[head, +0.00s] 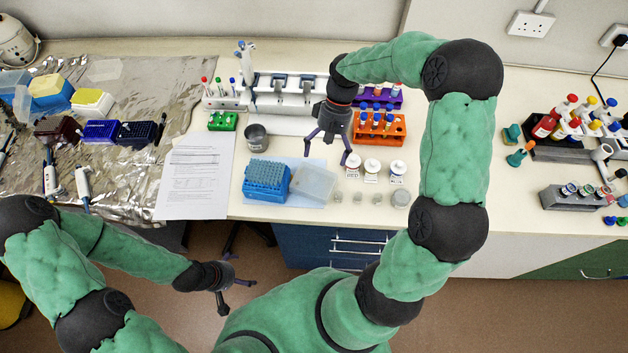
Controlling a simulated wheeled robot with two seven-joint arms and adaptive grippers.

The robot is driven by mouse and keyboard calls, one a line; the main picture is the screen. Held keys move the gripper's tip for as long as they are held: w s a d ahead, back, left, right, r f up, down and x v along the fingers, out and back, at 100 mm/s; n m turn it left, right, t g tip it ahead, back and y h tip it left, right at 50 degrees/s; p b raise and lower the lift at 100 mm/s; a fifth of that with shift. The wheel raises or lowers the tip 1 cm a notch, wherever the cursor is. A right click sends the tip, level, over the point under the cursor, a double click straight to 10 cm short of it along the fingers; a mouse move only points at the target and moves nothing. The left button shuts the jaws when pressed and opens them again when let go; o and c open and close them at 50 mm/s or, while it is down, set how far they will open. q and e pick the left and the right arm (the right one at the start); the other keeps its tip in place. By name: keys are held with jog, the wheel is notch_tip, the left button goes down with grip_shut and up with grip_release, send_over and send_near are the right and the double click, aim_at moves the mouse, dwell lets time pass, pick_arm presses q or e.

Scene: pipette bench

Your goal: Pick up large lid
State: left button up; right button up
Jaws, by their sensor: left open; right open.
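A large translucent lid (314,184) lies on a pale sheet on the bench, just right of the blue pipette tip box (266,181). My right gripper (327,154) is open and empty, pointing down above the bench, a little behind the lid in the picture. It appears apart from the lid. My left gripper (238,296) is open and empty, low in front of the bench edge, away from the lid.
Three white-capped jars (371,171) and several small clear cups (357,198) stand right of the lid. An orange tube rack (379,128) is behind them. A grey metal cup (256,136) stands behind the tip box. Printed paper (194,176) lies to the left.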

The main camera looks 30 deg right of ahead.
aim_at(320, 177)
jog(key=x, duration=0.3)
jog(key=shift+a+b+x, duration=0.1)
jog(key=shift+b+x, duration=0.2)
jog(key=shift+x, duration=1)
jog(key=shift+a+b+x, duration=0.15)
jog(key=shift+b+x, duration=0.15)
jog(key=shift+x, duration=0.95)
jog(key=shift+s+r, duration=0.1)
jog(key=shift+s, duration=0.1)
jog(key=c, duration=1)
